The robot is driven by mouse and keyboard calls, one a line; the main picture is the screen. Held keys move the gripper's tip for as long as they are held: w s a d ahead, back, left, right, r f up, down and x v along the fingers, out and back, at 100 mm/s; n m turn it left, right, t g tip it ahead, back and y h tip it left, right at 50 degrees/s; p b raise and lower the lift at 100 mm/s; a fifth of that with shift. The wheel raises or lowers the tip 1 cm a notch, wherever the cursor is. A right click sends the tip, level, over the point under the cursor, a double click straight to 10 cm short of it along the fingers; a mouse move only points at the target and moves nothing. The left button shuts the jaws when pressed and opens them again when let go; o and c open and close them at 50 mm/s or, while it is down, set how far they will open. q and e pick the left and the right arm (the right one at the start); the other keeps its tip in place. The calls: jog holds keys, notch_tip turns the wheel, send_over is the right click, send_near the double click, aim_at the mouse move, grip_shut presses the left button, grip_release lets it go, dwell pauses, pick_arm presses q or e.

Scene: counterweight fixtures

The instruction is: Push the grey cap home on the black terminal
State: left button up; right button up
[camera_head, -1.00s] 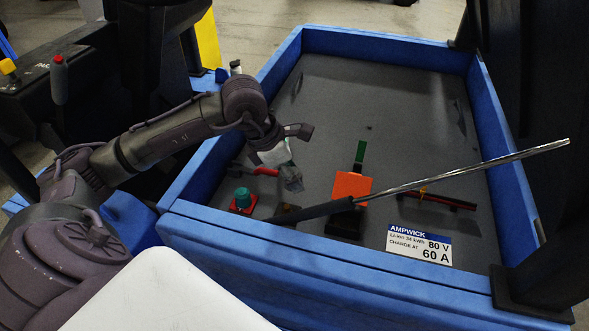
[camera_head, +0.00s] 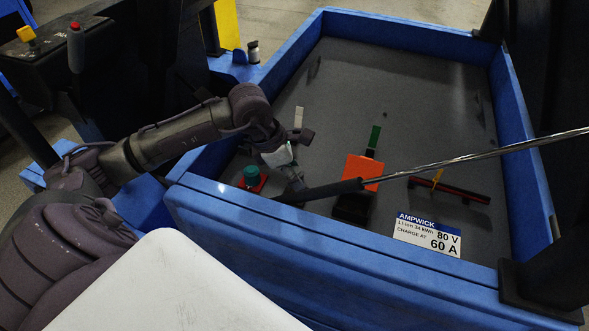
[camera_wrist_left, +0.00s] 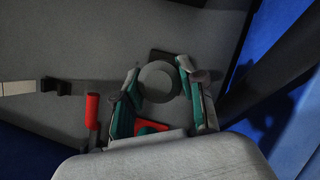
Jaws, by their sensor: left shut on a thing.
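The grey cap (camera_wrist_left: 158,82) shows as a round disc between the teal-padded fingers of my left gripper (camera_wrist_left: 160,72) in the left wrist view. The gripper is shut on it. A dark square, likely the black terminal (camera_wrist_left: 160,54), shows partly behind the cap; I cannot tell whether they touch. In the head view my left gripper (camera_head: 293,188) points down inside the blue tray, close to its front wall, beside a black handle. There the cap is too small and dark to make out, and the terminal is hidden. My right gripper is not in view.
A long metal bar (camera_head: 480,153) with a black handle (camera_head: 320,190) slants over the blue tray (camera_head: 250,222). A teal cap (camera_head: 251,175) on a red base stands left of the gripper. An orange block (camera_head: 362,171) and a red-black bar (camera_head: 462,192) lie right.

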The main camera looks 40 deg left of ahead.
pick_arm(q)
jog(key=shift+b, duration=0.55)
dwell(0.7)
jog(key=shift+f+b, duration=1.25)
jog(key=shift+d, duration=0.1)
dwell(0.3)
jog(key=shift+f+b, duration=0.9)
jog(key=shift+b, duration=0.25)
jog(key=o, duration=0.8)
